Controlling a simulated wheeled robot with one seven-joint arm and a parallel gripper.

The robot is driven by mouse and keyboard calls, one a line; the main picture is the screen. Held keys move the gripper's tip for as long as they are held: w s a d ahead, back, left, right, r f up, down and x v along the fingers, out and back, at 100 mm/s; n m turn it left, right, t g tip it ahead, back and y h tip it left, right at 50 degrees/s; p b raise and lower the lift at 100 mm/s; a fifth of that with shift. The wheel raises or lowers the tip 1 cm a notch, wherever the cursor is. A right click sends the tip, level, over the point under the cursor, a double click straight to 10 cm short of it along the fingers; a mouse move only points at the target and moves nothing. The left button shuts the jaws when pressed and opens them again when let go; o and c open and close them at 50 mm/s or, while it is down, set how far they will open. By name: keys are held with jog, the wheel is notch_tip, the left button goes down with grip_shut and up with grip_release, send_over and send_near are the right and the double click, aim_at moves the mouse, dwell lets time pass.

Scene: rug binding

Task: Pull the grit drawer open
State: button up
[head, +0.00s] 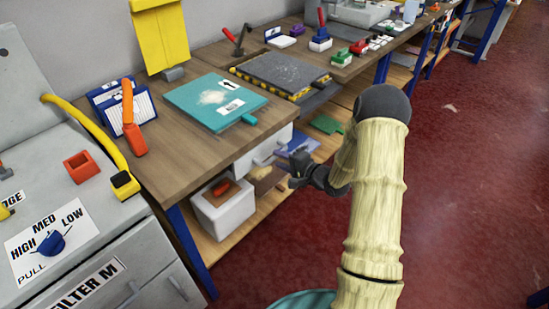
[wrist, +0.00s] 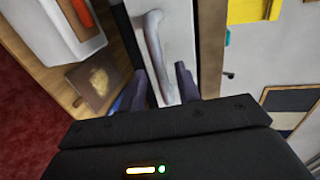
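A white drawer (head: 256,158) sits under the wooden workbench top, with a pale bar handle on its front; no label shows on it. In the head view my dark gripper (head: 293,170) is just in front of the drawer's handle end. In the wrist view the drawer front (wrist: 180,32) fills the upper middle, with its grey curved handle (wrist: 154,45) running down between my two spread fingers (wrist: 164,88). The fingers are apart, with a gap on both sides of the handle. The drawer looks closed or nearly so.
A white bin (head: 225,213) with a red item stands on the lower shelf, below the drawer. A blue bench leg (head: 190,250) and a grey machine (head: 85,215) are at left. A teal board (head: 215,100) lies on the bench. The red floor (head: 460,190) at right is clear.

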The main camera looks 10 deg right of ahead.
aim_at(275, 157)
jog(key=shift+x, duration=1.65)
grip_shut()
jog(key=shift+s+d, duration=0.1)
jog(key=shift+s, duration=0.05)
